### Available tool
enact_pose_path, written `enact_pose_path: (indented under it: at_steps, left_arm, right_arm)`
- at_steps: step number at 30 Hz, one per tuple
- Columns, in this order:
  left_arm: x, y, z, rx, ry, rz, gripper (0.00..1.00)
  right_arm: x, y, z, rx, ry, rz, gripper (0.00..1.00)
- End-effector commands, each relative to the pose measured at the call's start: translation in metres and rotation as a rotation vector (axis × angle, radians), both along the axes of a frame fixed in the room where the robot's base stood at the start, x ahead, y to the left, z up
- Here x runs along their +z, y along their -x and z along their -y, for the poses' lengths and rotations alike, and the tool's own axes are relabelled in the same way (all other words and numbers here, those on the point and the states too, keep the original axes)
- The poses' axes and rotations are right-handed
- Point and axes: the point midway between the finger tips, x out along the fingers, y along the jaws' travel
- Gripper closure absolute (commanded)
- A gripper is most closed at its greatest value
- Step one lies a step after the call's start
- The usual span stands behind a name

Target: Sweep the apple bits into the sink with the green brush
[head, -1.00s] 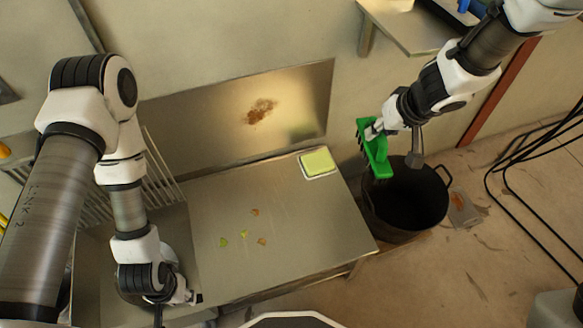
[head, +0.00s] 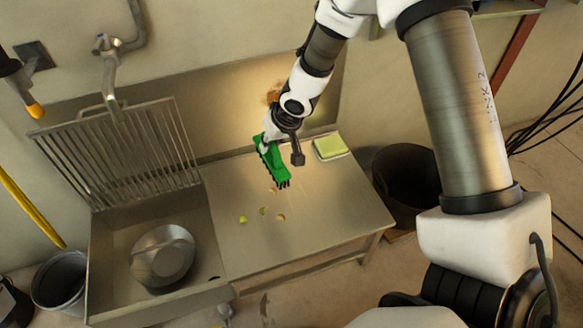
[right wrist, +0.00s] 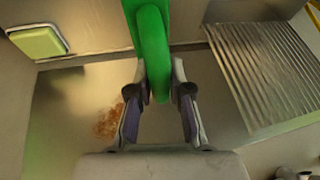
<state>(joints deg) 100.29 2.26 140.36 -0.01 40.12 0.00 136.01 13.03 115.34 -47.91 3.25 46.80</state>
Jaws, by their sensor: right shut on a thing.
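The green brush (head: 272,163) is in my right gripper (head: 266,146), its bristles pointing down over the steel worktop near the back. In the right wrist view my right gripper (right wrist: 160,105) is shut on the brush's handle (right wrist: 152,45). The apple bits (head: 263,211) are several small green and tan pieces on the worktop (head: 310,225), just in front of the brush. One tan bit (head: 273,190) lies close by the bristles. The sink (head: 120,235) is the basin to the left of the worktop, with a round metal pan in it. My left gripper is out of view.
A slatted metal rack (head: 120,150) stands behind the sink. A yellow-green sponge (head: 330,147) lies at the worktop's back right. A dark pot (head: 405,185) stands right of the worktop. A bucket (head: 60,282) stands left of the sink.

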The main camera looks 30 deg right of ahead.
Motion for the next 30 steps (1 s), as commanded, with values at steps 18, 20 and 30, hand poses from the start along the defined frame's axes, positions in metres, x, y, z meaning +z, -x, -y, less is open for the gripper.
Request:
enact_pose_path:
  at_steps: [18, 20, 30]
  left_arm:
    - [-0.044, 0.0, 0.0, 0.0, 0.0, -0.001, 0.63]
    - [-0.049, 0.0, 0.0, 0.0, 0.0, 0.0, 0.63]
    - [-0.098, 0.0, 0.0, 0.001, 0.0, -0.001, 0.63]
  right_arm:
    - [-0.091, 0.022, 0.055, -0.114, 0.003, 0.002, 1.0]
    - [-0.096, 0.022, 0.055, -0.114, 0.003, 0.002, 1.0]
    - [-0.143, 0.022, 0.055, -0.113, 0.002, 0.003, 1.0]
